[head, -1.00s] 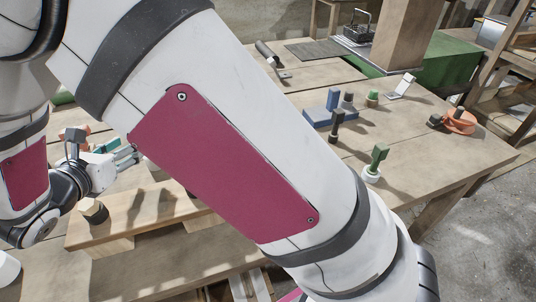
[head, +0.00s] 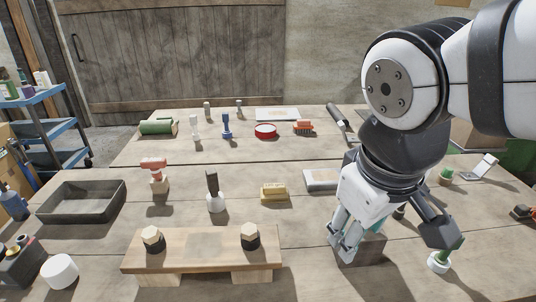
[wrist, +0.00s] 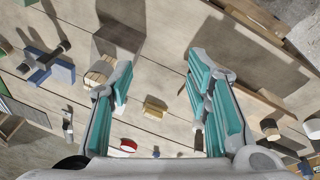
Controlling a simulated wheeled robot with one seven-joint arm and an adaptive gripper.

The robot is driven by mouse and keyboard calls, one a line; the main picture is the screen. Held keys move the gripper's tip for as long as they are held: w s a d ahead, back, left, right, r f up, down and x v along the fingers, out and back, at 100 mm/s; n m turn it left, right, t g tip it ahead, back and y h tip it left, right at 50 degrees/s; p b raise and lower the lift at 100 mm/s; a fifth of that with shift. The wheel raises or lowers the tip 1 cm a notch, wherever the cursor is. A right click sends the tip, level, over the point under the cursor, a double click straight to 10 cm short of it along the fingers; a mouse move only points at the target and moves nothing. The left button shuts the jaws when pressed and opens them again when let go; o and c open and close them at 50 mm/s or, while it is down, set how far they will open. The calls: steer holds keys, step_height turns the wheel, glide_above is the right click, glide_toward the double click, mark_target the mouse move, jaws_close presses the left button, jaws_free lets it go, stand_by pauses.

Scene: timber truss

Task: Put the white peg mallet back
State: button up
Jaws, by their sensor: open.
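A white upright peg-like piece (head: 195,127) stands on the far part of the table, beside a similar blue one (head: 227,126). It may be the white peg mallet, but it is too small to be sure. A dark-handled piece with a white foot (head: 213,192) stands nearer, in the middle. My gripper (head: 345,248) hangs fingers down at the right front, beside a dark block (head: 362,250), which it partly hides. In the wrist view my gripper (wrist: 160,65) has its teal-padded fingers wide apart, with nothing held between them.
A plank rack (head: 200,262) with two hex-topped pegs stands in front. A red mallet (head: 153,165) sits on a block beside a dark tray (head: 80,203). A yellow block (head: 274,192) and a red round tin (head: 265,131) lie on the table. A white-based green piece (head: 440,260) stands at right.

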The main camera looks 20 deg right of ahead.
steer(key=s+m, duration=0.1)
steer(key=s+a+m+t+y, duration=0.1)
steer(key=shift+a+r+m+y, duration=0.15)
steer(key=shift+a+m+y, duration=0.1)
steer(key=shift+m+y, duration=0.05)
steer(key=shift+r, duration=0.1)
steer(key=shift+r+t+p, duration=0.3)
steer(key=shift+r+p, duration=0.45)
steer(key=shift+r, duration=0.15)
